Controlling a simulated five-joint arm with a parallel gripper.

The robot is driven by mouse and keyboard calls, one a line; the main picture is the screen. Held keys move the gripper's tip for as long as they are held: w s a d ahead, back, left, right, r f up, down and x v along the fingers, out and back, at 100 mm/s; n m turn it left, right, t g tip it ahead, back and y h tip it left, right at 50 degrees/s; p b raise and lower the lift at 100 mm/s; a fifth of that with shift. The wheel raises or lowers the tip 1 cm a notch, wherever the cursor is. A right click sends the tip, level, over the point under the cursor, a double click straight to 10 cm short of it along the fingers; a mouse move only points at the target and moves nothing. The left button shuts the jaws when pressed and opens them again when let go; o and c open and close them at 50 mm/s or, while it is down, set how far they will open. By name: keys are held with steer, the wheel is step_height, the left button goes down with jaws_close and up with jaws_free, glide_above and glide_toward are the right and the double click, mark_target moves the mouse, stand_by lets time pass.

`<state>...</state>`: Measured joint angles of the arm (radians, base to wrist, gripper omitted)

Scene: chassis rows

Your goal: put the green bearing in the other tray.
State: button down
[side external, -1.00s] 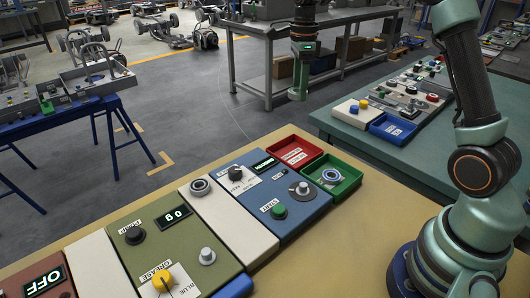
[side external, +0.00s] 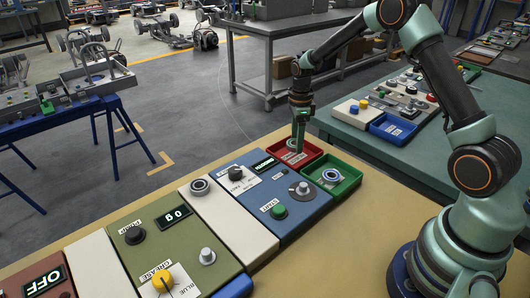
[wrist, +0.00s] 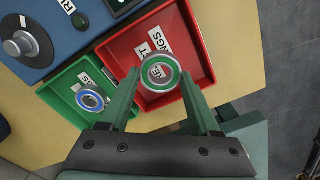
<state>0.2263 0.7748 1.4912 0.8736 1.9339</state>
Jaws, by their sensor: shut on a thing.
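My gripper (side external: 297,147) is over the red tray (side external: 311,154), pointing down. In the wrist view, its fingers (wrist: 160,73) are on both sides of the green-ringed bearing (wrist: 160,64) and shut on it. The bearing looks larger than the other one, so it seems held above the red tray floor (wrist: 197,62); the height is unclear. The green tray (side external: 350,185) is beside the red one. It holds a blue-ringed bearing (side external: 331,175), which also shows in the wrist view (wrist: 90,99). The held bearing is hard to make out in the side view.
A blue panel (side external: 295,228) with a knob, display and green start button adjoins the trays. Cream and olive panels lie farther left. A second bench (side external: 370,148) with a blue tray (side external: 393,128) stands behind. Bare tan tabletop is right of the green tray.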

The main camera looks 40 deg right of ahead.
mark_target(295, 156)
steer(key=shift+f, duration=1.55)
steer(key=shift+f, duration=0.1)
steer(key=shift+c, duration=0.6)
jaws_free()
step_height(295, 156, up, 12)
steer(key=s+a+r+n+t, duration=0.3)
steer(key=s+a+r+n, duration=0.35)
steer(key=r+n, duration=0.45)
steer(key=s+a+r+n+t, duration=0.1)
steer(key=s+a+n, duration=0.3)
steer(key=s+n, duration=0.8)
steer(key=shift+s+a+n+t, duration=0.15)
steer(key=shift+a+n+t, duration=0.05)
steer(key=shift+n+t, duration=0.65)
